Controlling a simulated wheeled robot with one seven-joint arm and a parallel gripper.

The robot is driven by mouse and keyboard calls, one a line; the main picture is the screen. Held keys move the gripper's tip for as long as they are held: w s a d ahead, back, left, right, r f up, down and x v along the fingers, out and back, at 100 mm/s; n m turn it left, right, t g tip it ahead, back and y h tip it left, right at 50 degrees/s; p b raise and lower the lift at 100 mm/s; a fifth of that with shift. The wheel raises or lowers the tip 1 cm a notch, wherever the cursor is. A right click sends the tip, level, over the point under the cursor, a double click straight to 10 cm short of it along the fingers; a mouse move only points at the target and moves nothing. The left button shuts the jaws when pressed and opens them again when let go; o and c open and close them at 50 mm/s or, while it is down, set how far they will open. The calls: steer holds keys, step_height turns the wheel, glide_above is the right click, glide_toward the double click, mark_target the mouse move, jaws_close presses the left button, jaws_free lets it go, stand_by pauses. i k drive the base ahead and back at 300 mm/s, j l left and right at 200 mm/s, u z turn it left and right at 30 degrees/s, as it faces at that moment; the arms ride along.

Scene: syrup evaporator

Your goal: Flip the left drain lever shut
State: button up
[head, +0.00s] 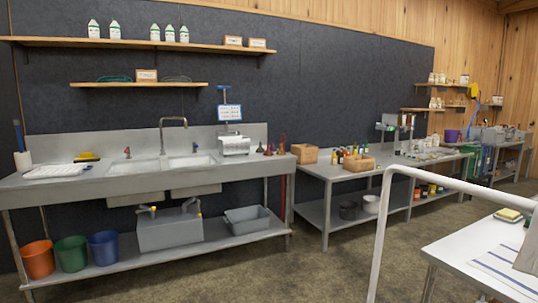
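A steel double sink (101,180) stands against the dark wall at the left. Two drain pipes come down under its basins. The left drain (145,209) has a small yellow-tipped lever (153,208) at its side. The right drain (188,205) has a similar yellow tip. Both levers are too small here to tell which way they are turned. My gripper is not in view.
A grey box (170,232) and a grey tub (247,218) sit on the lower shelf below the drains. Orange (39,260), green (71,254) and blue (104,250) buckets stand at its left. A pale rail (379,235) rises at front right. Floor before the sink is clear.

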mark_target(153, 208)
steer(key=i+j+u, duration=0.15)
steer(key=i+j, duration=0.25)
steer(key=i, duration=0.15)
steer(key=i+j+u, duration=0.1)
steer(key=i+j, duration=0.2)
steer(key=i, duration=0.3)
steer(key=i+j+u, duration=0.15)
steer(key=i+j, duration=0.15)
steer(key=i, duration=0.3)
steer(key=i+j+u, duration=0.15)
steer(key=i, duration=0.45)
steer(key=i+j+u, duration=0.1)
steer(key=i, duration=0.5)
steer(key=i+l, duration=0.1)
steer(key=i, duration=1.4)
